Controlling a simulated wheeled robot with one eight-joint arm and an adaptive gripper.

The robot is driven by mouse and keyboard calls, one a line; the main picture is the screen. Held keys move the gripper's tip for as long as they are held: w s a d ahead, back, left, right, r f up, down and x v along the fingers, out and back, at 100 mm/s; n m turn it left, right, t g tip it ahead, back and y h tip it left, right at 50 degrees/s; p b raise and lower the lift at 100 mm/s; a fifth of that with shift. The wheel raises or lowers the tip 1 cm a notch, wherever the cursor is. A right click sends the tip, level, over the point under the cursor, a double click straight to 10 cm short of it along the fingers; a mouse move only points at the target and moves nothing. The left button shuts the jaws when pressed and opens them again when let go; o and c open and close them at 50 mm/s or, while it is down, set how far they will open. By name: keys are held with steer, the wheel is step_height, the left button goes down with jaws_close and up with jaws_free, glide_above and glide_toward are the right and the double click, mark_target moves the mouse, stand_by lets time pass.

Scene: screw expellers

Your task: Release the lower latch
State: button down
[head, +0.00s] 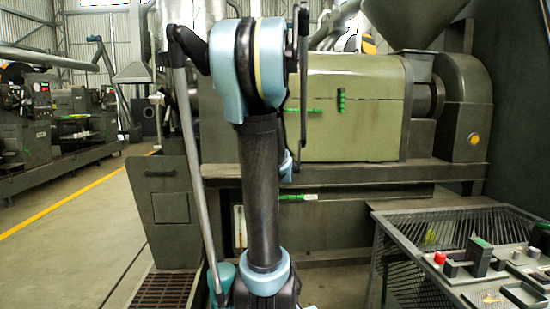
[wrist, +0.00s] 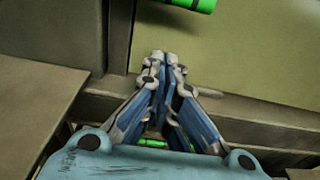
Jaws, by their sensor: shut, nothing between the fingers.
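In the head view a green bar (head: 296,197) lies level on the machine's dark lower frame, just right of my arm. Higher up, a level green handle (head: 306,110) and an upright green piece (head: 341,100) sit on the olive housing (head: 375,122). I cannot tell for sure which is the lower latch. In the wrist view my gripper (wrist: 160,56) is shut and empty, its tips against the olive panel's lower edge region. A green cylinder (wrist: 192,4) is at the top, apart from the tips. A green piece (wrist: 153,143) shows partly between the finger links.
My arm blocks the middle of the head view. A mesh-sided control stand (head: 388,250) with a red button is at right. A hopper (head: 412,20) stands above the machine. Clear floor (head: 70,250) lies at left.

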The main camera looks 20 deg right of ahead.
steer(key=shift+w+d+r, duration=0.25)
steer(key=shift+w+r, duration=0.55)
steer(key=shift+r, duration=0.05)
steer(key=shift+w+d+r, duration=0.2)
steer(key=shift+w+r, duration=0.55)
steer(key=shift+r, duration=0.05)
steer(key=shift+d+r, duration=0.1)
steer(key=shift+d, duration=0.1)
steer(key=shift+r+n, duration=0.15)
steer(key=shift+n, duration=0.15)
